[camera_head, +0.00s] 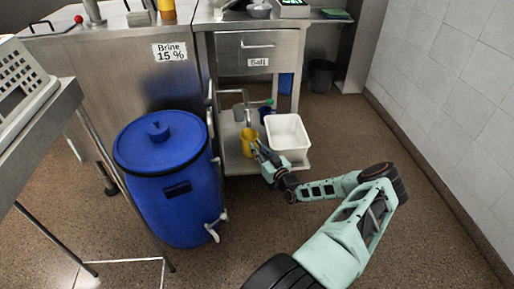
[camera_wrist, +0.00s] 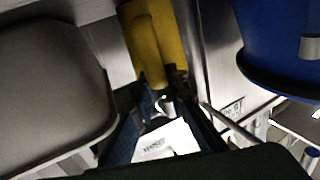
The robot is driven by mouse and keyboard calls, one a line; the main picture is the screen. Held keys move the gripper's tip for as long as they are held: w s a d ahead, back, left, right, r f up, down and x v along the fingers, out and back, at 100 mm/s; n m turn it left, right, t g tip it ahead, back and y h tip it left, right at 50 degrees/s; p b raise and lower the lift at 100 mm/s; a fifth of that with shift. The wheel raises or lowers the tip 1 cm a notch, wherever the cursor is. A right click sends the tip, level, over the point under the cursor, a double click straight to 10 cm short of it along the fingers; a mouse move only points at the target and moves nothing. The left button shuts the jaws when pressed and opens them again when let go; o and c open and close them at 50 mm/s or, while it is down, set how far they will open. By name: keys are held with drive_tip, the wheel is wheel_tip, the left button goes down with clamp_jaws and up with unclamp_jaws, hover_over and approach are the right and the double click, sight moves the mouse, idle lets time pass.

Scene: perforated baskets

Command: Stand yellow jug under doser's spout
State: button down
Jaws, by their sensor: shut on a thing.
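The yellow jug (camera_head: 248,141) is at the low shelf of the steel table, in front of a small metal upright with a bent top (camera_head: 240,106). I cannot tell whether this metal piece is the doser. My gripper (camera_head: 259,148) reaches the jug from the front right and is shut on it. In the wrist view the jug (camera_wrist: 152,45) is at the top, with the dark fingers of my gripper (camera_wrist: 168,92) closed at its near side. Whether the jug touches the shelf is unclear. No spout is clearly visible above the jug.
A white tub (camera_head: 288,134) stands right of the jug, close to my gripper. A blue container with a green cap (camera_head: 267,110) is behind. A large blue barrel (camera_head: 165,185) with a tap (camera_head: 215,228) stands at the left. The floor (camera_head: 350,140) at the right is clear.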

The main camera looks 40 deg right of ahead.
drive_tip(key=shift+f, duration=0.2)
drive_tip(key=c, duration=2.2)
unclamp_jaws()
drive_tip(key=shift+r, duration=0.15)
drive_tip(key=shift+s+r, duration=0.1)
drive_tip(key=shift+r, duration=0.05)
drive_tip(key=s, duration=0.4)
drive_tip(key=s+a+p, duration=0.1)
drive_tip(key=s, duration=0.2)
drive_tip(key=s+p, duration=0.1)
drive_tip(key=s, duration=0.3)
drive_tip(key=shift+s+a, duration=0.3)
drive_tip(key=shift+a, duration=0.1)
